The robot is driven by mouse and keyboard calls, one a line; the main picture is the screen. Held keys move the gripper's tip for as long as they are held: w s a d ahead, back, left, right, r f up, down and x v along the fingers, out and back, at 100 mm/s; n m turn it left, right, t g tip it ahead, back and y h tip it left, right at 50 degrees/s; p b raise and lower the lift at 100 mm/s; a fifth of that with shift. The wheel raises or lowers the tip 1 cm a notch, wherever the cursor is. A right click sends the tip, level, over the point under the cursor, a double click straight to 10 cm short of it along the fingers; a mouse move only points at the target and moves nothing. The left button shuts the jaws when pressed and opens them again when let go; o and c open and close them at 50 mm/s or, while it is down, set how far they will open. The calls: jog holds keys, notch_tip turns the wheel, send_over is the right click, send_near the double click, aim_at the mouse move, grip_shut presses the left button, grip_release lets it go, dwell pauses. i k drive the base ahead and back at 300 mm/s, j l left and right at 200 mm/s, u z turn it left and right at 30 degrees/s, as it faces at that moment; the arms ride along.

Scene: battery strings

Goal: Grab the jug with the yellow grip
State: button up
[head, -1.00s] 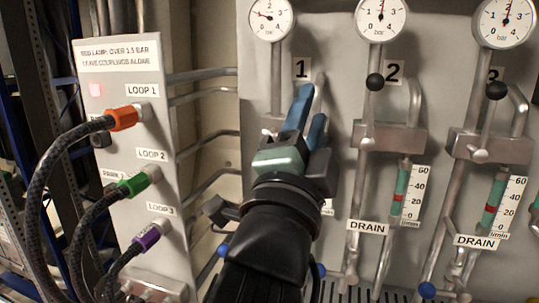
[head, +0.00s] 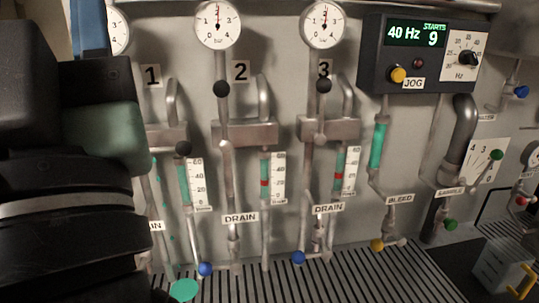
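The clear jug (head: 495,266) stands at the lower right edge of the head view, on a dark surface. Its yellow grip (head: 524,281) is on its right side and partly cut off by the picture edge. My gripper (head: 85,25) is large and close at the far left, far from the jug. Only part of a blue finger shows at the top, and the fingertips are cut off or hidden, so I cannot tell whether it is open or shut.
A panel of pipes, gauges and black-knobbed levers fills the middle. A pump box (head: 418,55) reads 40 Hz. A slotted grating (head: 330,275) runs below. Teal drops show near column 1, with a round teal patch (head: 185,291) below.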

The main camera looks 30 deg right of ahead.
aim_at(503, 264)
jog(key=z, duration=1.35)
jog(key=i+l+z, duration=0.15)
jog(key=z, duration=0.2)
jog(key=i+l+z, duration=0.15)
jog(key=l+z, duration=0.2)
